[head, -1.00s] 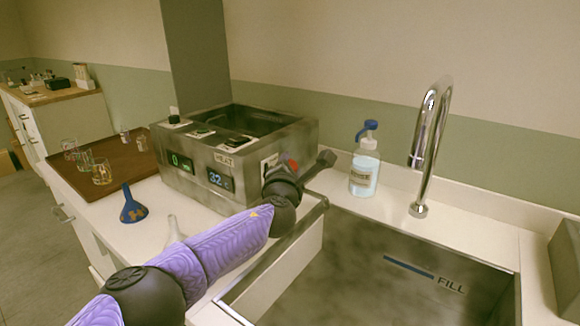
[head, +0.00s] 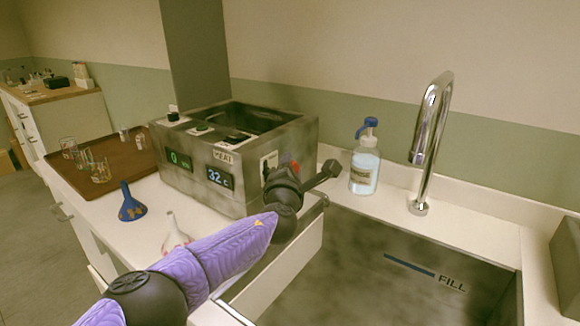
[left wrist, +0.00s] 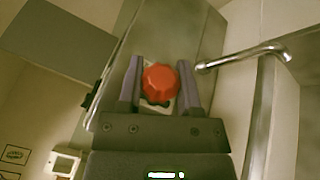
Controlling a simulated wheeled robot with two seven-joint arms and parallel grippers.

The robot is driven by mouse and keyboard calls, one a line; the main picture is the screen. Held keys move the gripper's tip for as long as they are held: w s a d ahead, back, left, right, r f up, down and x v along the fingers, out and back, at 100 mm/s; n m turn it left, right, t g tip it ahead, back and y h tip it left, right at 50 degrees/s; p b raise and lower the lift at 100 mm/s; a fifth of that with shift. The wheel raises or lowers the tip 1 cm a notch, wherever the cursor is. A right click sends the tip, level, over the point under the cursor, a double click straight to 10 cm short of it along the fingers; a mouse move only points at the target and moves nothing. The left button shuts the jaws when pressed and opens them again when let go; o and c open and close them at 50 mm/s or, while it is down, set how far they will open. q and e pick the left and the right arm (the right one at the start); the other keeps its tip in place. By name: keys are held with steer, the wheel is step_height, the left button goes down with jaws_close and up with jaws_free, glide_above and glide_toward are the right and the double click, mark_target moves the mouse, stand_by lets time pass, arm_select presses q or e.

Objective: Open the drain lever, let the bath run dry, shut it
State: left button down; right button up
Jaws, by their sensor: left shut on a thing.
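The water bath (head: 237,190) is a grey metal box on the counter, with a green display reading 0 and a blue one reading 32 C. Its inside is dark, and I cannot tell the water level. The red drain knob (left wrist: 161,84) is on its right-hand side; in the head view only a bit of red (head: 291,163) shows behind my gripper. My left gripper (left wrist: 162,88) is shut on the knob, one finger on each side. The lever's position is hard to tell. My right gripper is in neither view.
A sink (head: 400,290) with a chrome tap (head: 432,140) lies to the right. A blue-capped bottle (head: 365,170) stands behind it.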

arm_select(q)
steer(key=shift+d+f+m+t+b, duration=0.15)
steer(key=shift+f+m+t+b, duration=0.3)
steer(key=shift+f+m, duration=0.3)
steer(key=shift+s+d+f+m+t+b, duration=0.1)
steer(key=shift+f+m+t+b, duration=0.15)
steer(key=shift+f+m+b, duration=0.3)
steer(key=m+b, duration=0.1)
steer(key=f+m+t+h+b, duration=0.1)
steer(key=m, duration=0.1)
steer(key=shift+h, duration=0.3)
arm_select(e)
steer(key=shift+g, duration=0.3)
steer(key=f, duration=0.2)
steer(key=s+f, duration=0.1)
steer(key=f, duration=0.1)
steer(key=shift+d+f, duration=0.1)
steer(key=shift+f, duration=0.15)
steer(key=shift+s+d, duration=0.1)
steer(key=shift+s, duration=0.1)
